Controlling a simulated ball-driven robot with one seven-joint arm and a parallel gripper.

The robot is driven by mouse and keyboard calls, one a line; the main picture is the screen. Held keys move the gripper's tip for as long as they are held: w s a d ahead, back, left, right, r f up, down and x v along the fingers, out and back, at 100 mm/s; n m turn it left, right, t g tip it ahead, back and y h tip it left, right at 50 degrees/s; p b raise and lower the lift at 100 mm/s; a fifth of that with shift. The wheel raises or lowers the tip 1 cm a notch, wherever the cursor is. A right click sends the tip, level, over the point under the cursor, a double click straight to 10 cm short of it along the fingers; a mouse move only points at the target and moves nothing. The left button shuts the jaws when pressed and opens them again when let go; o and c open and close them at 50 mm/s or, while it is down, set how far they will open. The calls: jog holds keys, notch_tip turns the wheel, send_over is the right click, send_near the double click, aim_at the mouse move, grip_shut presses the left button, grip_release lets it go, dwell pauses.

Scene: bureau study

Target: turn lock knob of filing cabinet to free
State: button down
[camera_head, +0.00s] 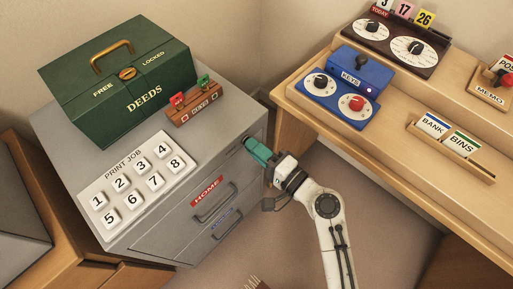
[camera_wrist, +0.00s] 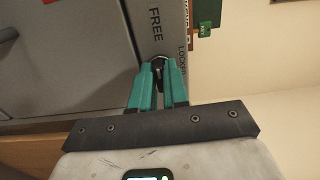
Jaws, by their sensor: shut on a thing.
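The grey filing cabinet (camera_head: 160,222) stands at the left, with a drawer labelled HOME facing my arm. Its dark round lock knob (camera_wrist: 158,62) sits near the top of the front, between the printed words FREE and LOCKED in the wrist view. My gripper (camera_wrist: 159,75) has its teal fingers closed around the knob, and it also shows in the head view (camera_head: 252,146) at the cabinet's upper right front. The fingers hide most of the knob, so I cannot tell which word it points to.
On the cabinet top are a green DEEDS box (camera_head: 125,85), a small wooden flag holder (camera_head: 194,107) and a PRINT JOB number panel (camera_head: 132,180). A wooden desk (camera_head: 400,135) with a blue KEYS box (camera_head: 340,100) stands at the right. Floor shows between them.

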jog(key=c, duration=1.2)
grip_release()
jog(key=shift+s+d, duration=0.1)
jog(key=v, duration=1)
jog(key=shift+s+d, duration=0.2)
jog(key=shift+f, duration=0.1)
